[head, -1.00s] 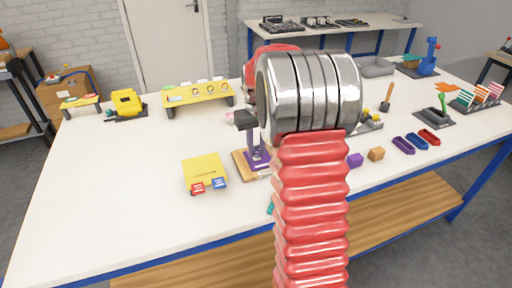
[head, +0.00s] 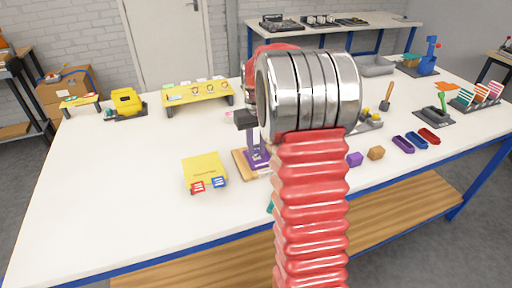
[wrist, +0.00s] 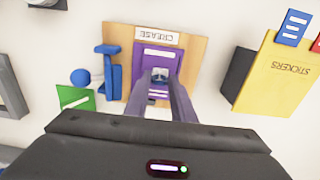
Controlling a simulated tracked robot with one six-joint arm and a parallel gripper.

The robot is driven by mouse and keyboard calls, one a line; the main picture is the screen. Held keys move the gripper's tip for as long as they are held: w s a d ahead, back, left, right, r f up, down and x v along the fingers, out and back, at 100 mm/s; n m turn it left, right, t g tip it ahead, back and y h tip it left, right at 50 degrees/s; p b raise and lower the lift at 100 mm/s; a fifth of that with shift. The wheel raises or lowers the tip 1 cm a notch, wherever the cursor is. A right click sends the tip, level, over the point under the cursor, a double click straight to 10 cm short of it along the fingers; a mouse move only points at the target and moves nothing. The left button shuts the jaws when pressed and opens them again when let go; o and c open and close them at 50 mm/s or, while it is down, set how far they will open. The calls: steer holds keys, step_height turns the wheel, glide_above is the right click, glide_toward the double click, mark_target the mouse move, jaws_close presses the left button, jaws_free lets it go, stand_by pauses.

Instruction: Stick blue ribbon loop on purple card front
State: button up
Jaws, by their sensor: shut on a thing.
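The purple card (wrist: 150,60) lies on the wooden board marked CREASE (wrist: 190,62) in the wrist view. Pale lines show on its upper part. My gripper (wrist: 160,76) is over the card, its fingers pointing at its middle. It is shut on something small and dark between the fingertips. I cannot make out whether that is the blue ribbon loop, or whether it touches the card. In the head view my gripper (head: 257,160) reaches down to the card on the wooden board (head: 242,165), and my arm hides the board's right part.
A yellow STICKERS box (wrist: 278,78) with blue and red pieces stands beside the board. A blue tool (wrist: 109,72), a blue ball (wrist: 80,76) and a green piece (wrist: 75,97) are on its other side. The table's left front (head: 110,210) is clear.

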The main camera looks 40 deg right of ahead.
steer(key=o, duration=1)
steer(key=shift+o, duration=0.5)
steer(key=shift+o, duration=1.4)
steer(key=shift+r, duration=0.15)
steer(key=shift+r, duration=3.9)
steer(key=shift+w, duration=0.1)
